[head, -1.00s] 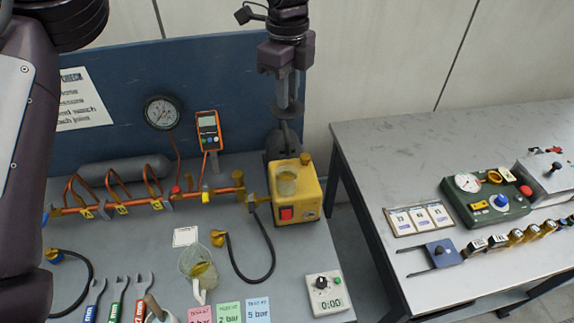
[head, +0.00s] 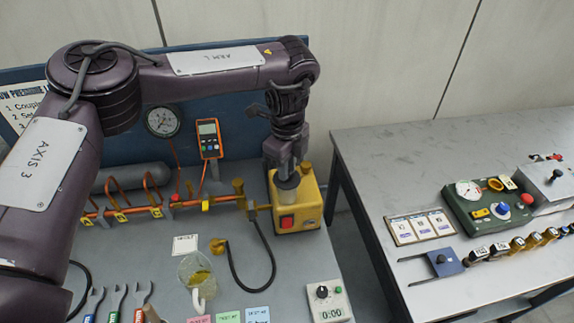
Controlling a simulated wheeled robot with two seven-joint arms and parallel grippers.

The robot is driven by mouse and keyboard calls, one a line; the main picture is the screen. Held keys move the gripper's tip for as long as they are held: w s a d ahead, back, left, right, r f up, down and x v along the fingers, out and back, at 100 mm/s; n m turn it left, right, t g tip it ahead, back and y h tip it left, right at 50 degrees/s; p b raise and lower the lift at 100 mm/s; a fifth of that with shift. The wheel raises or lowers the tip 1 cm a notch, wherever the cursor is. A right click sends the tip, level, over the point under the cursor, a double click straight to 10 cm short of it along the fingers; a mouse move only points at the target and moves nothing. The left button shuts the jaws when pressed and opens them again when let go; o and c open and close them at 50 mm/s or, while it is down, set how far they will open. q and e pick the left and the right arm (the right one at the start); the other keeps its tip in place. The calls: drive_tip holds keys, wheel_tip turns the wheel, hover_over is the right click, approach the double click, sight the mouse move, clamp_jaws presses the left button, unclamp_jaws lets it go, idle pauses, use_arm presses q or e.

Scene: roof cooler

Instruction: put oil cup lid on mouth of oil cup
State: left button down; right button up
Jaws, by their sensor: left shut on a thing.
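My left gripper (head: 287,168) comes down from above over the yellow pump unit (head: 309,205) and is shut on the grey oil cup lid (head: 288,182). Only the lower part of the lid shows below the fingers. The translucent oil cup (head: 287,197) is set in the top of the yellow unit. The lid is right at the cup's mouth and covers it from this view. I cannot tell whether it is fully seated or just above the rim. My right gripper is not in view.
A brass-topped post (head: 308,169) stands close beside the cup on the yellow unit. Copper pipework (head: 190,203), an orange meter (head: 209,138) and a black hose (head: 262,270) are to the left. A clear jug (head: 194,269) and a timer (head: 329,300) are in front.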

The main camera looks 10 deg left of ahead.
use_arm(q)
drive_tip(key=shift+f, duration=0.35)
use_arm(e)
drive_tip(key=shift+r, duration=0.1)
use_arm(q)
drive_tip(key=shift+f, duration=0.15)
drive_tip(key=c, duration=1.3)
unclamp_jaws()
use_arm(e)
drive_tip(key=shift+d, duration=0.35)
